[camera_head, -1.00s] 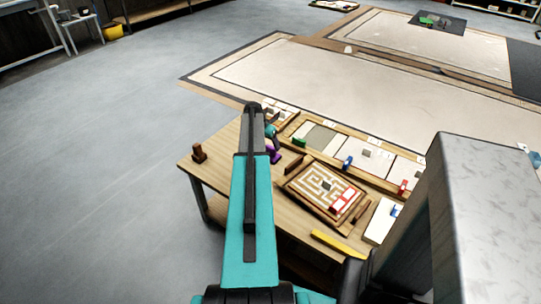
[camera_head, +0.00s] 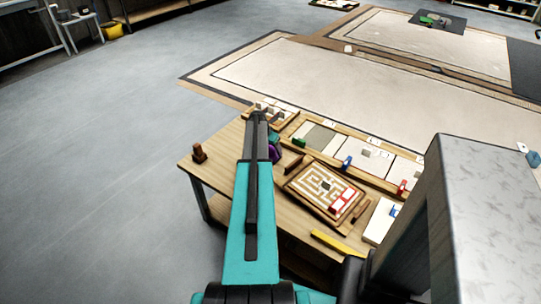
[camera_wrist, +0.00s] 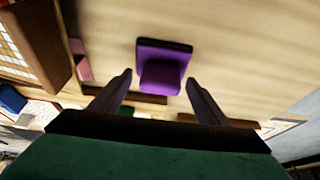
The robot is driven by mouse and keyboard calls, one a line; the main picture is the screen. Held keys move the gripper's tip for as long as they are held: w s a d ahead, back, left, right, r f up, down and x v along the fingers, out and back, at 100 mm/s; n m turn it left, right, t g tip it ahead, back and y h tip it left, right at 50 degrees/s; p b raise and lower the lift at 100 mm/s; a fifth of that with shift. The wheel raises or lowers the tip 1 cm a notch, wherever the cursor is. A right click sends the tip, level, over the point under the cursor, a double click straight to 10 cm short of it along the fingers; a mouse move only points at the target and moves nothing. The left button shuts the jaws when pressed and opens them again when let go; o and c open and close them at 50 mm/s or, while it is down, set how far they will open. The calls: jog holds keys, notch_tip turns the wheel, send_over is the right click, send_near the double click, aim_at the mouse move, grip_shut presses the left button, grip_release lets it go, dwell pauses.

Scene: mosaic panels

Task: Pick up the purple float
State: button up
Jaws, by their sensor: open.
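The purple float (camera_wrist: 162,66) lies on the wooden table, seen in the wrist view as a flat purple block with a dark edge and a raised purple handle. My gripper (camera_wrist: 158,82) is open, with one finger on each side of the handle's near end in that view. I cannot tell how far the fingertips are above the table. In the head view only a small part of the purple float (camera_head: 275,153) shows beside the end of my arm, and my fingers are hidden there.
A maze board (camera_head: 322,188) with red and white pieces lies on the table (camera_head: 225,180). A row of panels (camera_head: 370,158) runs along the back. A yellow bar (camera_head: 338,244) lies near the front.

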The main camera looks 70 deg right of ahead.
aim_at(271, 147)
jog(key=shift+c, duration=0.5)
jog(key=c, duration=1.1)
jog(key=shift+c, duration=0.2)
jog(key=shift+r+b, duration=0.55)
jog(key=shift+r, duration=4.45)
